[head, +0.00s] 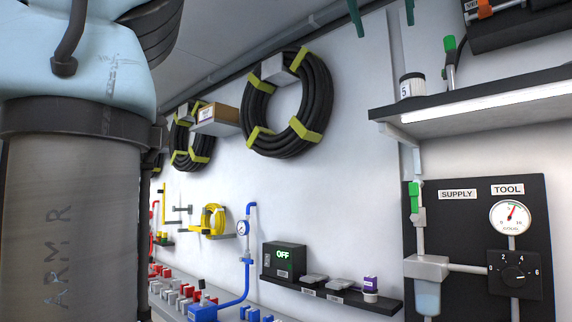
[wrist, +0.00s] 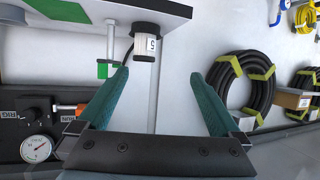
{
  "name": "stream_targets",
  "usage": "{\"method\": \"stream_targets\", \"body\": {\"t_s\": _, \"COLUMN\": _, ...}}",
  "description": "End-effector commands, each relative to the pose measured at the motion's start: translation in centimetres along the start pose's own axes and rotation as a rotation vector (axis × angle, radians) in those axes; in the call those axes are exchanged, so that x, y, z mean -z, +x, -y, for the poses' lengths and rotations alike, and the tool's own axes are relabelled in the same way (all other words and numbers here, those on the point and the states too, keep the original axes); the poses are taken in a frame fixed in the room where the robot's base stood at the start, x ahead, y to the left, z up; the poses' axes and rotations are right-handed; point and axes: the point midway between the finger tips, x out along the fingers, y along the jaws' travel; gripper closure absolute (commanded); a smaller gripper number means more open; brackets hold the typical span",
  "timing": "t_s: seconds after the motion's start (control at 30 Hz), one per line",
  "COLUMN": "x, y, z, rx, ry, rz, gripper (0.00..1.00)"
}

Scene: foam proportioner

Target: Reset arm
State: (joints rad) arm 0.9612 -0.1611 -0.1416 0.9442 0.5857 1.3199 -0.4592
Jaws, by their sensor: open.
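My gripper (wrist: 160,76) shows in the wrist view with its two teal fingers spread wide and nothing between them. In the head view only its two teal fingertips (head: 382,16) show at the top edge, in front of the white wall; the rest of it is out of frame. The fingers appear apart from the shelf and the wall fittings. My own arm fills the left side of the head view.
A lit shelf (head: 470,110) juts out at right, bearing a container marked 5 (head: 411,86) and a green-handled fitting (head: 452,60). Below is a black SUPPLY/TOOL gauge panel (head: 530,190). Coiled black hoses (head: 262,105) hang on the wall. A low shelf (head: 330,292) holds an OFF box (head: 284,260).

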Motion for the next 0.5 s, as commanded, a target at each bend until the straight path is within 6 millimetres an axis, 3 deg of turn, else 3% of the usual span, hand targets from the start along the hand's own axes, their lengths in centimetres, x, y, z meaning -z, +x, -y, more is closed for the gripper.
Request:
{"method": "stream_targets", "body": {"t_s": 0.13, "x": -0.5, "y": -1.2, "z": 0.4, "rx": 0.000, "ry": 0.000, "rz": 0.000, "gripper": 0.00}}
{"method": "stream_targets", "body": {"t_s": 0.2, "x": -1.1, "y": -0.7, "z": 0.5, "rx": 0.008, "ry": 0.011, "rz": 0.013, "gripper": 0.00}}
{"method": "stream_targets", "body": {"t_s": 0.5, "x": -3.6, "y": 4.4, "z": 0.5, "rx": 0.034, "ry": 0.059, "rz": 0.079, "gripper": 0.00}}
